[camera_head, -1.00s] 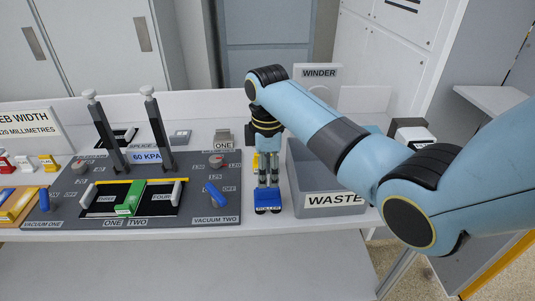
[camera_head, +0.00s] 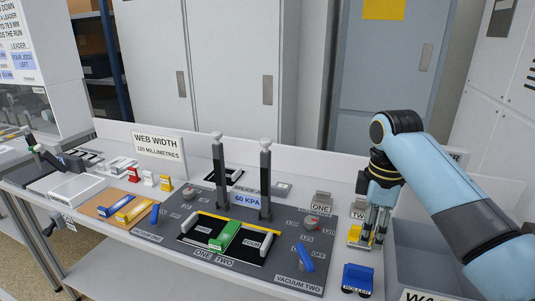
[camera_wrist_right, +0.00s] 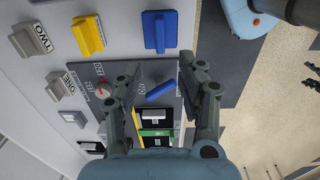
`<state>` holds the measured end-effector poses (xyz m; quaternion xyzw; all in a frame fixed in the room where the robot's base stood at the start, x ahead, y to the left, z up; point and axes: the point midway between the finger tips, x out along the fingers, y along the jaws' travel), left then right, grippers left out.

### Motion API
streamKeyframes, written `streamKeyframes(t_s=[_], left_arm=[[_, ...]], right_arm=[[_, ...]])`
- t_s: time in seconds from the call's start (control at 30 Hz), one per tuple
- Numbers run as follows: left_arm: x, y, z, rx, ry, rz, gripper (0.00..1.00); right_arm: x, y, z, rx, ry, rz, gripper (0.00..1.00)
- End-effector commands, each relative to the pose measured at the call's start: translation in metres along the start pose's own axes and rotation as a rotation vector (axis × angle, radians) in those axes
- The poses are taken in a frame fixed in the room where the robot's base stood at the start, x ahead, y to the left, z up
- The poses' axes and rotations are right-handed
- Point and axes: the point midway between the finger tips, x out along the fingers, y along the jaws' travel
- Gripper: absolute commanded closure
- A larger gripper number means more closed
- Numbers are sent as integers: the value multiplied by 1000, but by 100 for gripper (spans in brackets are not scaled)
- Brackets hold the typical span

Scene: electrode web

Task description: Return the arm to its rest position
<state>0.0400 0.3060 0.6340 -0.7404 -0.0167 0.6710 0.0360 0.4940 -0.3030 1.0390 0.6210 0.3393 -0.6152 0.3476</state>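My right arm (camera_head: 450,190) reaches in from the right in the head view. Its gripper (camera_head: 372,238) points down over the right end of the bench, beside a yellow block (camera_head: 354,236) and behind the blue roller block (camera_head: 358,279). In the right wrist view, my right gripper (camera_wrist_right: 160,70) has its two fingers well apart with nothing between them. The blue roller block (camera_wrist_right: 160,31) and the yellow block (camera_wrist_right: 88,36) lie past the fingertips there. My left gripper is in neither view.
The grey waste bin (camera_head: 438,262) stands under my right forearm. The dark control panel (camera_head: 255,263) carries two upright posts, a green block (camera_head: 225,236) and blue levers (camera_head: 305,259). A low back wall (camera_head: 320,168) runs behind. Grey cabinets stand beyond.

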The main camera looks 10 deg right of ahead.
Motion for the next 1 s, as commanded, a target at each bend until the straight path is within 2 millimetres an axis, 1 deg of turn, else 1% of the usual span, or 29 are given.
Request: streamKeyframes(t_s=[0.07, 0.17, 0.23, 0.3, 0.33, 0.4, 0.5, 0.6, 0.8, 0.97, 1.0], left_arm=[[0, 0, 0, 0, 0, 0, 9], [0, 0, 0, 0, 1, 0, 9], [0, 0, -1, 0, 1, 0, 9], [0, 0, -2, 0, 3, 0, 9], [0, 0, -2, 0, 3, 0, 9], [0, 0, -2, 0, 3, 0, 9], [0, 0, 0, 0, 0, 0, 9], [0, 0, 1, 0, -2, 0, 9], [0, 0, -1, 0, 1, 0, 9], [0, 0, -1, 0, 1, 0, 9], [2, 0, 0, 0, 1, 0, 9]], right_arm=[[7, -10, 5, 31, -1, 9, 61], [22, -39, 18, 133, 4, 43, 61], [31, -69, 32, 242, 18, 80, 61], [34, -99, 46, 359, 42, 118, 61], [34, -111, 52, 402, 52, 130, 61], [31, -133, 62, 492, 76, 156, 61], [24, -159, 74, 594, 108, 179, 61], [15, -181, 83, 680, 138, 196, 61], [-5, -215, 99, 822, 192, 217, 61], [-23, -237, 109, 918, 232, 228, 61], [-20, -238, 110, 933, 235, 227, 61]])
